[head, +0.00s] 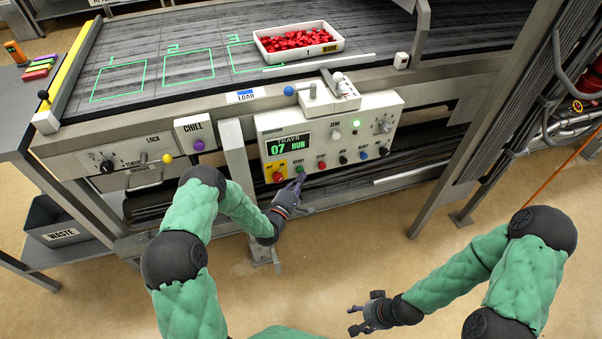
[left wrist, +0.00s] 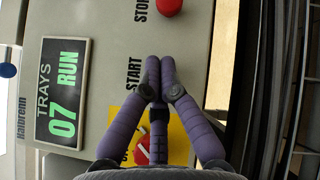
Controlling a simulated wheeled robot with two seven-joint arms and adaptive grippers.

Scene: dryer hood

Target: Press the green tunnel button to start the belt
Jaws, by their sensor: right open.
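The green START button (head: 300,169) is on the front of the control panel (head: 370,112), between the yellow-backed red knob and the red STOP button. My left gripper (head: 299,180) is at this button with its fingers together. In the left wrist view the closed fingertips (left wrist: 160,72) lie beside the START label and hide the button, so I cannot tell how far it is pushed in. The display (head: 288,144) reads TRAYS 07 RUN. My right gripper (head: 364,315) is open and empty, low over the floor.
The red STOP button (head: 321,165) is close to the right of START, and the red knob on yellow (head: 277,176) close to the left. A white tray of red pieces (head: 298,41) sits on the belt (head: 190,40). A green lamp (head: 356,124) is lit.

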